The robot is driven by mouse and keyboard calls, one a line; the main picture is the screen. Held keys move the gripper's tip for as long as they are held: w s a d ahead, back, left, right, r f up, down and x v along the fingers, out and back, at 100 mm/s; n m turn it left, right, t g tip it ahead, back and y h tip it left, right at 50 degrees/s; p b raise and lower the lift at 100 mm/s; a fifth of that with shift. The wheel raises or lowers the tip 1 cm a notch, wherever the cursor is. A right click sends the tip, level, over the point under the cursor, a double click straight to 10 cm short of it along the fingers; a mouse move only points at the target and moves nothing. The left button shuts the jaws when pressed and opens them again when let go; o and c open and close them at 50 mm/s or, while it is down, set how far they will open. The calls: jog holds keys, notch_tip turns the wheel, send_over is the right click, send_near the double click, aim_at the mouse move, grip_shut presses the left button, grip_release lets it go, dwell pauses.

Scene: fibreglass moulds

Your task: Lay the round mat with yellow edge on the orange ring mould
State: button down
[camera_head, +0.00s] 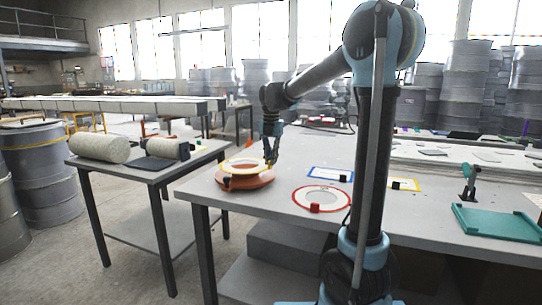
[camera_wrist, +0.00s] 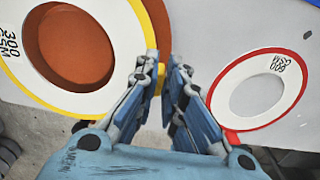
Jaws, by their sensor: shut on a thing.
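The round white mat with yellow edge (camera_head: 233,167) is at the orange ring mould (camera_head: 250,182), on the near left corner of the table. In the wrist view the mat (camera_wrist: 42,82) has a large round hole, and the orange mould (camera_wrist: 75,48) shows through it. Some orange also shows past the mat's edge at the top, so the two look off-centre there. My gripper (camera_head: 271,160) is at the mat's right side. In the wrist view my gripper (camera_wrist: 163,68) is shut on a yellow tab at the mat's edge. Whether the mat touches the mould is unclear.
A round red-edged mat (camera_head: 320,188) lies close to the right of the mould. A blue-edged rectangular mat (camera_head: 330,174) and a yellow-edged one (camera_head: 405,185) lie farther right. A teal tray (camera_head: 495,224) is at the right. A side table (camera_head: 150,176) with rolls stands left.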

jog(key=shift+f, duration=1.85)
jog(key=c, duration=1.6)
grip_release()
notch_tip(320, 180, up, 12)
jog(key=shift+d+f, duration=0.1)
